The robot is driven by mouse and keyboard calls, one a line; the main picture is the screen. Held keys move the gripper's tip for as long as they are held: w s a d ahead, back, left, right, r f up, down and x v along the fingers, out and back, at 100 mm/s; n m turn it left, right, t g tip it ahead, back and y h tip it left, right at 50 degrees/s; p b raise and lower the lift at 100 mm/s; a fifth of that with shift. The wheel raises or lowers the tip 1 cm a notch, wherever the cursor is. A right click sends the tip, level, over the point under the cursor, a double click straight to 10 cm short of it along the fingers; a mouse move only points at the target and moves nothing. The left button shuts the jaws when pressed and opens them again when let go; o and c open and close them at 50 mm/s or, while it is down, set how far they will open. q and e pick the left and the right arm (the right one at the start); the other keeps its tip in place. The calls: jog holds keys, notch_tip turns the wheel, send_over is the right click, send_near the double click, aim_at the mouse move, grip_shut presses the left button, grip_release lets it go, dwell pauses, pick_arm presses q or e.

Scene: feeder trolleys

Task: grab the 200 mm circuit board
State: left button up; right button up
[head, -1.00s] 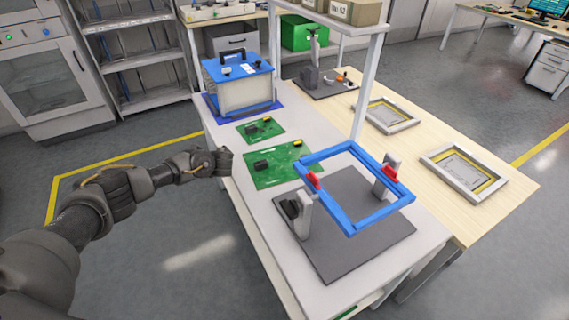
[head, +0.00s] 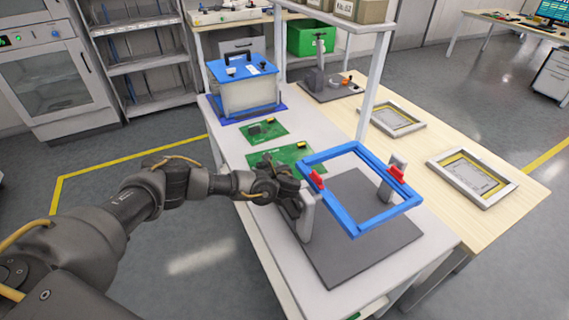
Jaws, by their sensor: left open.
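Two green circuit boards lie flat on the white bench. The smaller board (head: 264,132) is farther back and fully in view. The larger board (head: 307,153) is nearer, and my left gripper and wrist hide much of its front left part. I cannot read a size on either board. My left gripper (head: 276,165) is open and empty. It is over the near left part of the larger board in the picture, and I cannot tell its height above it. My right gripper is not in view.
A blue square frame (head: 333,215) is held in a stand on a grey base (head: 375,250), close to the right of my gripper. A blue-lidded box (head: 248,95) stands behind the boards. Two grey framed panels (head: 392,117) (head: 472,177) lie on the wooden table.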

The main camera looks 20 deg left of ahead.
aim_at(263, 162)
pick_arm(q)
jog(key=shift+p+x, duration=0.35)
jog(key=shift+x, duration=2.4)
jog(key=shift+c, duration=0.4)
jog(key=shift+r, duration=0.1)
jog(key=c, duration=1.3)
jog(key=shift+r, duration=0.1)
jog(key=shift+r, duration=0.2)
jog(key=r, duration=0.3)
jog(key=shift+s+a+r, duration=0.1)
jog(key=shift+s+a, duration=0.1)
jog(key=shift+a, duration=0.1)
jog(key=s+a+r, duration=0.5)
jog(key=s+r, duration=0.1)
jog(key=s+a+r, duration=0.3)
jog(key=s, duration=0.1)
jog(key=shift+a+r+b, duration=0.1)
jog(key=shift+a+b, duration=0.25)
jog(key=shift+b, duration=0.05)
